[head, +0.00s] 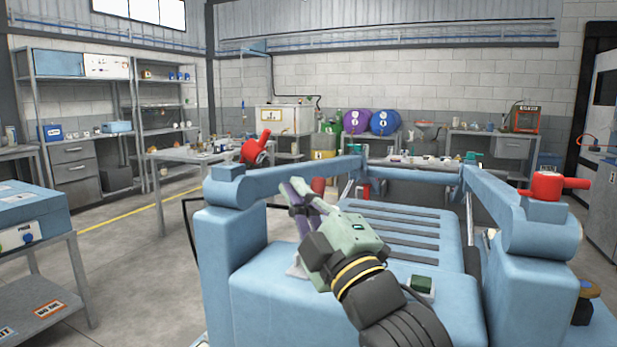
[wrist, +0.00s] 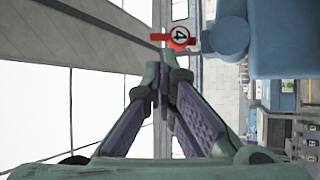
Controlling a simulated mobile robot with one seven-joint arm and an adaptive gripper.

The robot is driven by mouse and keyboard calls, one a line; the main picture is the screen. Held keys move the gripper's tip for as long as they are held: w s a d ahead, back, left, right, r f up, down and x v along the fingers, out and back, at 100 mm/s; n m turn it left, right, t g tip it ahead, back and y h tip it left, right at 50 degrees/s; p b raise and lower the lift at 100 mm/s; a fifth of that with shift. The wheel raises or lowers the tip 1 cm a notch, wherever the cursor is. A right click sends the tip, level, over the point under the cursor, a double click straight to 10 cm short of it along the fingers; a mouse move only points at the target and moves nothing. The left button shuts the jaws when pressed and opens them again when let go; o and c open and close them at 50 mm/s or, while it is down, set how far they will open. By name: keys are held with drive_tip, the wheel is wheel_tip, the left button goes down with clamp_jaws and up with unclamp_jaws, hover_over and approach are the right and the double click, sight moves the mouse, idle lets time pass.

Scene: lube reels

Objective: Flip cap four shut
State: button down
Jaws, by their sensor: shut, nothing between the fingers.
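A red cap with a white disc marked 4 (wrist: 179,38) shows at the top middle of the wrist view. It sits beside a rounded blue body (wrist: 229,36) and lies just beyond my fingertips, apart from them as far as the picture shows. My gripper (wrist: 164,76) is shut and empty, with its purple-padded fingers tip to tip. In the head view my gripper (head: 297,193) is above the left part of the blue machine (head: 250,290). A red fitting (head: 255,148) stands on the left blue arm; I cannot tell if it is cap four.
Another red fitting (head: 549,186) stands on the right blue arm. A green button box (head: 421,286) sits on the machine's near face. A grey worktable (head: 185,154) stands behind at left, and a blue box on a cart (head: 30,215) at far left. The floor between is clear.

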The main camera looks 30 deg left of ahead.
sight(266, 138)
drive_tip(key=p+x, duration=0.4)
drive_tip(key=x, duration=0.6)
drive_tip(key=shift+r, duration=0.25)
drive_tip(key=shift+w+a+r, duration=0.15)
drive_tip(key=shift+w+a, duration=0.3)
drive_tip(key=shift+a, duration=0.15)
drive_tip(key=shift+w, duration=0.15)
drive_tip(key=shift+s+a+r, duration=0.15)
drive_tip(key=shift+s+r, duration=0.05)
drive_tip(key=shift+s, duration=0.05)
drive_tip(key=shift+w, duration=0.15)
